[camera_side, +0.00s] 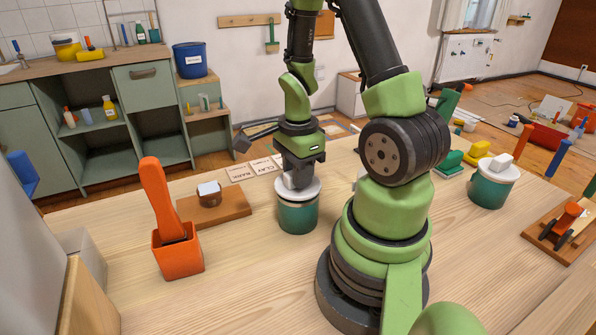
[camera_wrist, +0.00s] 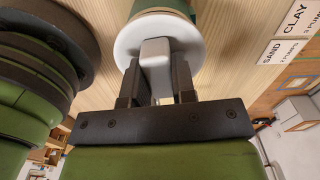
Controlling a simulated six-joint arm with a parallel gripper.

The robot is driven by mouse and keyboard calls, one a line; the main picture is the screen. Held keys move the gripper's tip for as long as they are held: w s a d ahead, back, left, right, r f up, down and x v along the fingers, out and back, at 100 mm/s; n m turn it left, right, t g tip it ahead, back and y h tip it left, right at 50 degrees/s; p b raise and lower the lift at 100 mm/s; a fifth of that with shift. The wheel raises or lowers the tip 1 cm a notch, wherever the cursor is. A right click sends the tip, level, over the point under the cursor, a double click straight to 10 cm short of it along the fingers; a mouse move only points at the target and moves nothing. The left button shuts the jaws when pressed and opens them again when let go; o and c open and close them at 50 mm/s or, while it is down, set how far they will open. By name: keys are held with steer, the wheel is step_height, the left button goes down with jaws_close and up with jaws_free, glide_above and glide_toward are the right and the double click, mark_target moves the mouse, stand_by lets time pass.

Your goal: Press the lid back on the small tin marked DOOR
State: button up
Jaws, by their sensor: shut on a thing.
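A green tin (camera_side: 298,214) stands on the table left of my arm's base. Its white round lid (camera_side: 312,191) is at the tin's mouth, and I cannot tell whether it is fully seated. My gripper (camera_side: 298,182) points down and is shut on the lid's pale block-shaped knob. In the wrist view my gripper (camera_wrist: 158,88) has one finger on each side of the knob (camera_wrist: 155,58). The lid (camera_wrist: 128,42) there hides most of the tin (camera_wrist: 165,5). A second green tin (camera_side: 489,190) with a white lid and knob stands at the right. I can read no DOOR mark on either tin.
An orange pot (camera_side: 178,256) with an orange-handled tool stands at the left front. Lettered cards (camera_side: 262,166) lie behind the held tin. A wooden board with an orange tool (camera_side: 562,230) lies far right.

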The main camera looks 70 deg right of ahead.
stand_by(0.3)
steer(key=o, duration=1.5)
steer(key=shift+c, duration=0.2)
steer(key=shift+r, duration=0.1)
steer(key=shift+r, duration=3.4)
jaws_close()
steer(key=shift+f, duration=0.25)
